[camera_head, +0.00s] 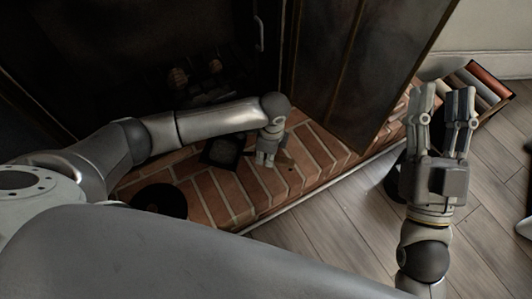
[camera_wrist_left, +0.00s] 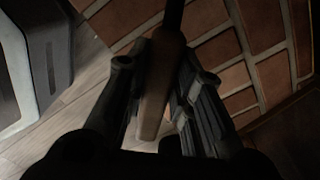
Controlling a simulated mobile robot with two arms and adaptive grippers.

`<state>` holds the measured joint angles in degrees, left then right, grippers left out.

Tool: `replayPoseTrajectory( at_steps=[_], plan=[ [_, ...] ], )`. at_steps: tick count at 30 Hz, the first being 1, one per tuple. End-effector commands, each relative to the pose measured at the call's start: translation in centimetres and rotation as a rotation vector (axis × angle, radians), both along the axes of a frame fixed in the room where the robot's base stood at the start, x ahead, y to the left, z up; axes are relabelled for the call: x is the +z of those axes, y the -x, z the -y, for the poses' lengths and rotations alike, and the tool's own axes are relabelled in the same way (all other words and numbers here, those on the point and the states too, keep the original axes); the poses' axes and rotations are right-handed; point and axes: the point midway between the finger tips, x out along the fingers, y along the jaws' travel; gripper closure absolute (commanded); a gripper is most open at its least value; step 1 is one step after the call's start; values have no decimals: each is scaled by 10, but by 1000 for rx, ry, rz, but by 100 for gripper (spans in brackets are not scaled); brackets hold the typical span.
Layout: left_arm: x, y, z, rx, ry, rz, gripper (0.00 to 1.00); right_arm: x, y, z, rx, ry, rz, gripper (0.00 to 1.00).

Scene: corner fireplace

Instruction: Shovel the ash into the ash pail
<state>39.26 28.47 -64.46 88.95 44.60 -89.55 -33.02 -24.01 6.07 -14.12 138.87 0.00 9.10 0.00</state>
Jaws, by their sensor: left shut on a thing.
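My left gripper (camera_head: 267,160) is low over the brick hearth and points down. In the left wrist view, it (camera_wrist_left: 163,105) is shut on a wooden shovel handle (camera_wrist_left: 158,85) with a dark shaft. The dark square shovel pan (camera_head: 208,160) is left of the gripper, by the firebox opening, with grey ash-like material (camera_head: 224,150) in it. A round black object (camera_head: 160,202) is at the hearth's left; I cannot tell whether it is a pail or a lid. My right gripper (camera_head: 442,98) is open and empty, raised at the right. A dark rounded object (camera_head: 394,182) is partly hidden behind it.
The brick hearth (camera_head: 240,200) runs along the fireplace. A dark door panel (camera_head: 360,70) stands open above its right part. Logs (camera_head: 180,77) lie in the dark firebox. A box of books or similar items (camera_head: 484,84) is behind my right gripper. Wood floor (camera_head: 320,240) is clear in front.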

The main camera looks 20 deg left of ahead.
Motion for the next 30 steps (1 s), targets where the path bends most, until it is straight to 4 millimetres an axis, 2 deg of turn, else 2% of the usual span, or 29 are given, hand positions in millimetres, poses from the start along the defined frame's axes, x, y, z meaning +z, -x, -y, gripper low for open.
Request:
replayPoseTrajectory(
  at_steps=[18, 30],
  plan=[
    [9, -1, 3, 0, -4, 1, 100, -37, -19, 1, -13, 64, -226, 60],
    [10, -1, 4, 0, -5, 1, 100, -47, -22, 1, -16, 78, -277, 60]
  ],
)
